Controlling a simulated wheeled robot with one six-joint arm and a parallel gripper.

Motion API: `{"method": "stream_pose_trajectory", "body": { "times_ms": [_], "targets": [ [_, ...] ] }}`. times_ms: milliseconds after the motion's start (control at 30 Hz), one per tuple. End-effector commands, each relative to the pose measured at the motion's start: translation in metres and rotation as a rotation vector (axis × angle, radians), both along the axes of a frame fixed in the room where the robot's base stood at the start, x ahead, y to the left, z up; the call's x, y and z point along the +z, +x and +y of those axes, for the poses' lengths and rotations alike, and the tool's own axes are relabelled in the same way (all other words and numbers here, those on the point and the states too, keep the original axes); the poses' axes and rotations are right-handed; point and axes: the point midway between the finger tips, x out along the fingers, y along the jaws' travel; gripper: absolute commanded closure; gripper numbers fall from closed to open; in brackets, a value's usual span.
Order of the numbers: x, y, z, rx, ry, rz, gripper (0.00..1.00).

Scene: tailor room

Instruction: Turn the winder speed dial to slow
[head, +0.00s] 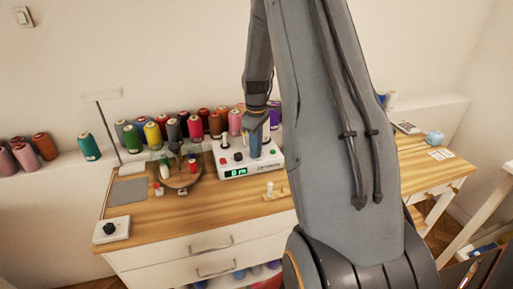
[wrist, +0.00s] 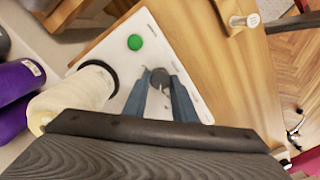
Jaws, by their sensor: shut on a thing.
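The winder (head: 248,165) is a white box on the wooden table, with a green lit display (head: 236,172) on its front. In the wrist view its white top panel (wrist: 112,52) carries a green button (wrist: 135,42) and a dark grey dial (wrist: 160,76). My gripper (head: 256,150) points down onto the winder's top. In the wrist view the blue fingers of my gripper (wrist: 160,92) are shut on the dial, one on each side. The dial's markings and pointer cannot be read, so its setting is unclear.
A cream thread cone (wrist: 75,100) stands close beside my fingers in the wrist view. Several coloured thread cones (head: 172,130) line the back. A small white box with a black knob (head: 110,229) sits at the table's front left.

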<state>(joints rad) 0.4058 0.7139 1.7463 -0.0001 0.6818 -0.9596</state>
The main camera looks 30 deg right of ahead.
Motion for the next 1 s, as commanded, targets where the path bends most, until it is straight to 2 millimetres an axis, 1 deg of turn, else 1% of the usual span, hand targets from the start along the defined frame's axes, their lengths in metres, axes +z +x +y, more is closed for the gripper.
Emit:
{"method": "stream_pose_trajectory", "body": {
  "times_ms": [500, 533, 600, 633, 867, 1000],
  "targets": [
    [0.0016, 0.001, -0.0005, 0.017, -0.001, -0.003, 0.98],
    [0.0016, 0.001, -0.0005, 0.017, -0.001, -0.003, 0.71],
    [0.0015, 0.001, -0.0005, 0.017, -0.001, -0.003, 0.59],
    [0.0013, 0.0008, -0.0004, 0.017, -0.001, -0.002, 0.57],
    [0.0006, 0.0004, -0.0002, 0.017, 0.0, -0.001, 0.57],
    [0.0065, 0.0011, -0.0005, 0.017, -0.001, -0.003, 0.57]
  ]
}}
